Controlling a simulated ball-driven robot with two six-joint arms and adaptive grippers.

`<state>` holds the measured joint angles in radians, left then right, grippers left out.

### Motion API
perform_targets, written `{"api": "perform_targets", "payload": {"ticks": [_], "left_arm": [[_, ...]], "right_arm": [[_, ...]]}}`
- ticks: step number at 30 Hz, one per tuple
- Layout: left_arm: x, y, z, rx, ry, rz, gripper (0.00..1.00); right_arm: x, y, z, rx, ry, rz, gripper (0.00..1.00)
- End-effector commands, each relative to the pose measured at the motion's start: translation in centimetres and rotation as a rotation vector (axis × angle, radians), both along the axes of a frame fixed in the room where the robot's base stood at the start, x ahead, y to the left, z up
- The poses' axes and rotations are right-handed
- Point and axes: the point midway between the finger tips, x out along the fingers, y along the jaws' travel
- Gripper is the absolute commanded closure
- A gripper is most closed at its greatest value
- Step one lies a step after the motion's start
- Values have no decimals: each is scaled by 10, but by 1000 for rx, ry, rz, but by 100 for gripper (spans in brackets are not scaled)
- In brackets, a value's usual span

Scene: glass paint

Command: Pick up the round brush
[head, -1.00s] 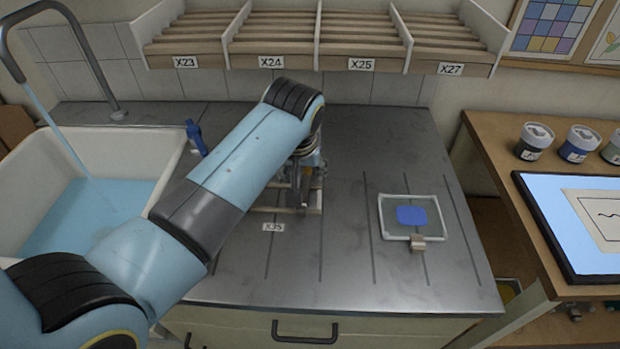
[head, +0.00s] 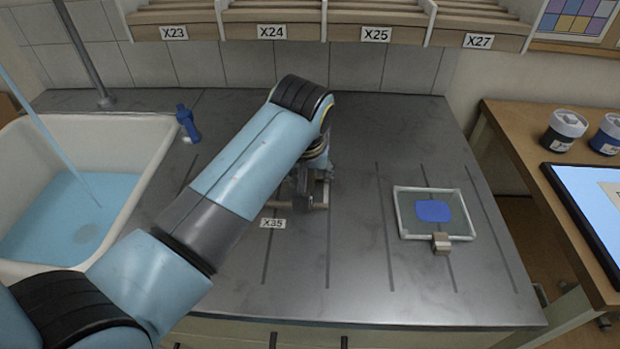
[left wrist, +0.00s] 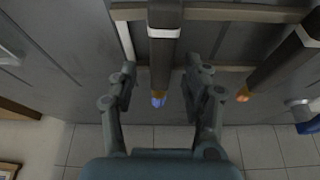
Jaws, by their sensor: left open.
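My left gripper (head: 312,190) is over the rack by the X35 label, and my own arm hides much of it in the head view. In the left wrist view the left gripper (left wrist: 162,82) is open, with one finger on each side of a dark brush (left wrist: 163,55). That brush has a white band and a blue tip, and a gap shows on both sides of it. A second dark brush (left wrist: 278,62) with a white band and an orange tip lies to the right, outside the fingers. I cannot tell for sure which brush is the round one. My right gripper is not in view.
A glass pane (head: 410,228) with a blue patch and a clip lies right on the metal bench (head: 360,285). A sink (head: 150,190) with water is left, with a blue item (head: 187,122) beside it. Shelves hang behind.

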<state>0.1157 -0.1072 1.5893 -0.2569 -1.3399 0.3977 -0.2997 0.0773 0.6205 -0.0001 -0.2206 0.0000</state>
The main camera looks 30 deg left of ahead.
Motion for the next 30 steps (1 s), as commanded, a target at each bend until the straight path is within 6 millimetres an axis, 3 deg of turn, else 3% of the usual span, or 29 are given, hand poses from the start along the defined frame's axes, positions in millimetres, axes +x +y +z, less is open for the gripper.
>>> {"api": "perform_targets", "payload": {"ticks": [22,30], "left_arm": [[0,0,-5,0,0,0,52],[0,0,-5,0,0,0,85]], "right_arm": [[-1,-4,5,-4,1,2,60],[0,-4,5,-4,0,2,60]]}}
